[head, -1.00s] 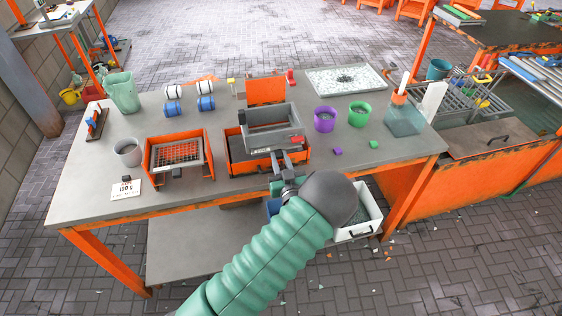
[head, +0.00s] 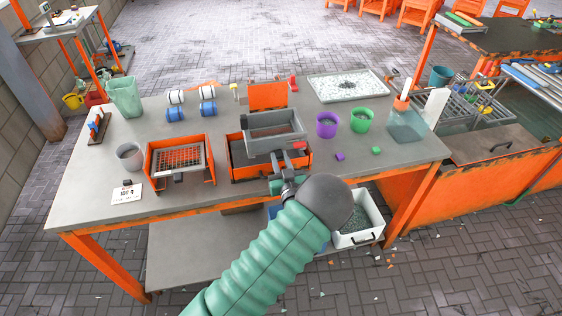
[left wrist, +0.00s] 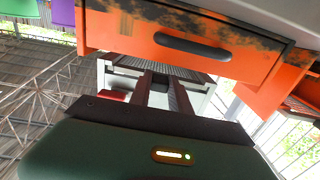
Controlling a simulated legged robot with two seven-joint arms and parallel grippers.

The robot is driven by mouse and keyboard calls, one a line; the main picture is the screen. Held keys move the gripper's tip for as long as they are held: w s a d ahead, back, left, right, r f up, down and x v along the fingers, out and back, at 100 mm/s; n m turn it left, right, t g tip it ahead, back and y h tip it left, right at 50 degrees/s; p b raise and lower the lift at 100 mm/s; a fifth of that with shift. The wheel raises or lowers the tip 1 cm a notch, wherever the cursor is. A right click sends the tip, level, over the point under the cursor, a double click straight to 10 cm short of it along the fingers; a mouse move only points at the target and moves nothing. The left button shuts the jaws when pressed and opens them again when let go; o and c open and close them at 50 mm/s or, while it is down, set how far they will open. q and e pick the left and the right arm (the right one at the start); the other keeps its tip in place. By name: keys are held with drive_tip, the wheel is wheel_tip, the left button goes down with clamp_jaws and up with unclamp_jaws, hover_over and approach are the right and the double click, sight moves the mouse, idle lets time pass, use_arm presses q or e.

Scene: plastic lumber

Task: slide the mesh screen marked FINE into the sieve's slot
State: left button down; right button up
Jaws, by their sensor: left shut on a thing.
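My left gripper (head: 284,161) is shut on a grey rectangular frame (head: 273,144) with a small red mark at its front right. The frame is held above an orange box (head: 277,170) with an upright orange panel (head: 267,96) behind it. Whether they touch is unclear. I cannot read FINE on the frame, and its inside shows no clear mesh. A second orange box (head: 150,165), at the left, holds a grey-edged mesh (head: 180,157). In the left wrist view, the fingers (left wrist: 160,88) reach toward a pale frame below an orange front with a dark handle (left wrist: 190,44). My right gripper is not in view.
Purple (head: 327,125) and green (head: 361,119) cups stand right of the frame, with small purple and green blocks in front. A grey cup (head: 130,157) and a 100 g card (head: 127,195) are at the left. A speckled tray (head: 347,86) lies at the back.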

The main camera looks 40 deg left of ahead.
use_arm(q)
drive_tip(key=shift+a, duration=0.1)
drive_tip(key=c, duration=1.1)
unclamp_jaws()
drive_tip(key=shift+w, duration=0.1)
drive_tip(key=b+v, duration=0.1)
drive_tip(key=v, duration=1.6)
drive_tip(key=shift+w+f, duration=0.1)
